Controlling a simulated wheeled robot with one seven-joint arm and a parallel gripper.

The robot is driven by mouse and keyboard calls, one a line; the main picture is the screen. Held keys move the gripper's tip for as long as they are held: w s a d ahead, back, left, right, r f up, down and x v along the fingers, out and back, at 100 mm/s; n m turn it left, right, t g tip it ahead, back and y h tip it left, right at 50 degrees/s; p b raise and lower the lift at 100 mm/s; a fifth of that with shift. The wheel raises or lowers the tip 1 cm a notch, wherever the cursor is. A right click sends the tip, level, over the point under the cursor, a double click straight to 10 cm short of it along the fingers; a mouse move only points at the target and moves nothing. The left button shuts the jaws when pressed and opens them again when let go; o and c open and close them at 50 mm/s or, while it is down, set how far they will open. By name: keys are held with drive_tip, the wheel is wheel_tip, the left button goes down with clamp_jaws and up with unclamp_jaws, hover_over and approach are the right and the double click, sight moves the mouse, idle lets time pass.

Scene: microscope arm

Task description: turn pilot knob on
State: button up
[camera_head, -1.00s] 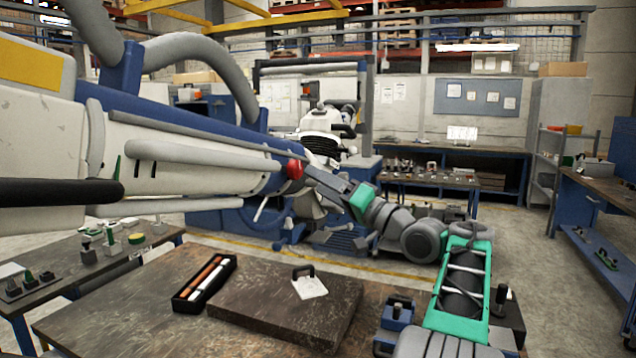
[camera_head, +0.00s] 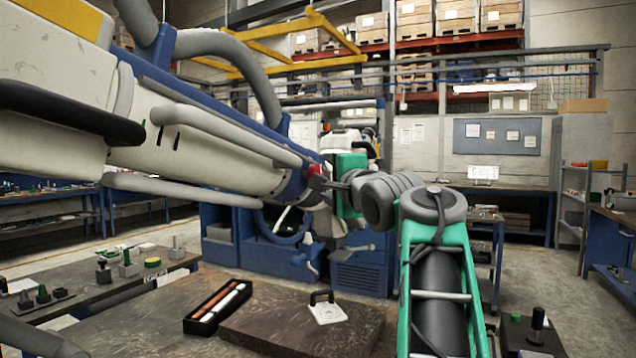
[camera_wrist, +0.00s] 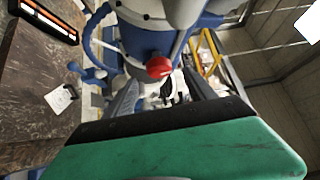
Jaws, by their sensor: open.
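The red pilot knob (camera_head: 313,170) is at the end of the large white and blue microscope arm (camera_head: 215,155). In the wrist view the round red knob (camera_wrist: 159,67) shows ahead of the fingers, near the middle of the gap between them. My gripper (camera_head: 325,181) is close to the knob in the head view, coming from the right. Its two grey fingers (camera_wrist: 160,88) are apart with nothing held between them. Whether a finger touches the knob I cannot tell. The head view shows only a small part of the knob, next to the fingers.
A worktable below carries a dark slab (camera_head: 290,328), a black tray with coloured sticks (camera_head: 217,308) and a white card with a dark handle (camera_head: 327,312). Grey hoses (camera_head: 230,50) run along the microscope arm. Blue cabinets stand behind; open floor lies at the right.

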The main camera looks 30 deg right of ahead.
drive_tip(key=p+x, duration=0.1)
drive_tip(key=x, duration=0.5)
drive_tip(key=shift+w+d, duration=0.1)
drive_tip(key=shift+w, duration=0.2)
drive_tip(key=shift+c, duration=0.4)
drive_tip(key=c, duration=1.3)
